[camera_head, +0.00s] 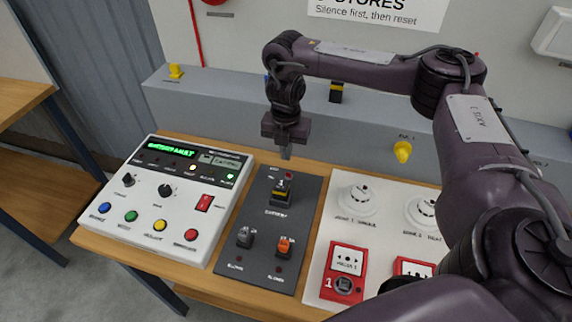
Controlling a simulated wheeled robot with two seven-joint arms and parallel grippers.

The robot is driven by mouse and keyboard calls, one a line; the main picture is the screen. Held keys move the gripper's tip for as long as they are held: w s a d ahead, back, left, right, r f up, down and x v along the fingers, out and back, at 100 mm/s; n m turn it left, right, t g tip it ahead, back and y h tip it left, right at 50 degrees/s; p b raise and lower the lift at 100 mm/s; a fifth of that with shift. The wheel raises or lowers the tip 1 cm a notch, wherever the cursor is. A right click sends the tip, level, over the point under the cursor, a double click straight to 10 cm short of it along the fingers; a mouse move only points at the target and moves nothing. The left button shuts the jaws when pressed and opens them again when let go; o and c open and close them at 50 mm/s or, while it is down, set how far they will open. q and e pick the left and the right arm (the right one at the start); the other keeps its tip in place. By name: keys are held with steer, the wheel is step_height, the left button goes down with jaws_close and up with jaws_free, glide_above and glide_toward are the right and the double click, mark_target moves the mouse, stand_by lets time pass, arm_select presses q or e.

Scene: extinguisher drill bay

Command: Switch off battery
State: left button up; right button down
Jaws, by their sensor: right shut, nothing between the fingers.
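A dark switch panel (255,262) lies on the wooden table. At its upper part is a black and yellow switch (281,192), with a label below it that looks like "BATTERY"; its exact lever position is hard to tell. A small red lamp (290,175) is beside it. A grey switch (245,237) and an orange switch (285,246) sit lower on the panel. My right gripper (286,152) points down, shut and empty, just above the panel's far edge, apart from the black and yellow switch in the picture. My left gripper is not in view.
A white control box (170,208) with a lit green display, knobs and coloured buttons stands left of the panel. A white board (325,225) with detectors and red call points (345,265) is at right. A grey ledge (225,115) runs behind the table.

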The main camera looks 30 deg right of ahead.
mark_target(287, 173)
step_height(287, 173, down, 10)
steer(key=shift+r+p, duration=0.25)
steer(key=shift+p, duration=0.5)
steer(key=shift+d, duration=0.1)
steer(key=shift+w+d+r, duration=0.25)
steer(key=shift+w+d, duration=0.3)
steer(key=shift+d, duration=0.05)
steer(key=shift+r, duration=0.2)
steer(key=shift+r+p, duration=0.6)
steer(key=shift+r, duration=0.15)
steer(key=shift+r, duration=0.1)
